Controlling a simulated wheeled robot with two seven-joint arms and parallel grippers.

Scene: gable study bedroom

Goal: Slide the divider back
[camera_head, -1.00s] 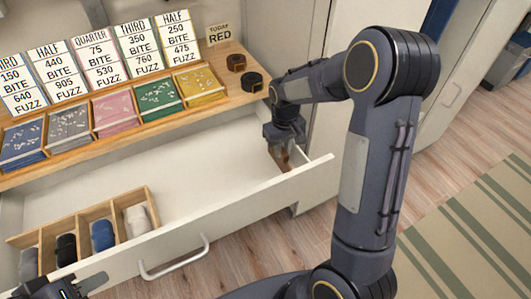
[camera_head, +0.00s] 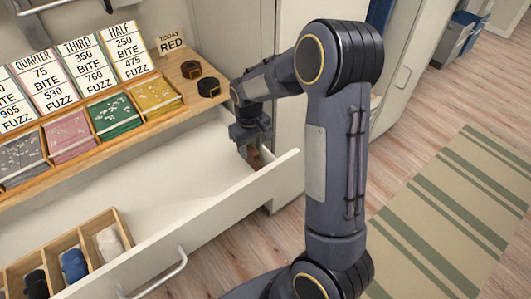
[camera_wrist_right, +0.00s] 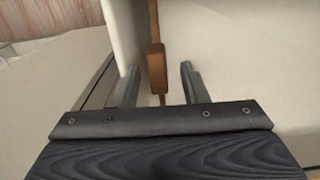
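The divider appears as a thin brown wooden strip with a thicker block (camera_wrist_right: 157,68) in the right wrist view. In the head view a small brown part of it (camera_head: 255,160) shows under my right gripper, at the right end of the open white drawer (camera_head: 225,207). My right gripper (camera_head: 252,140) reaches down into that end of the drawer. In the right wrist view its fingers (camera_wrist_right: 160,78) are apart on either side of the strip, with gaps visible. The gripper hides most of the divider in the head view. My left gripper is out of view.
A wooden organizer (camera_head: 122,222) with rolled dark, blue and pale items sits at the drawer's left. Above is a wooden shelf (camera_head: 140,128) with card trays, price signs and two dark rolls (camera_head: 209,87). The drawer's middle is clear.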

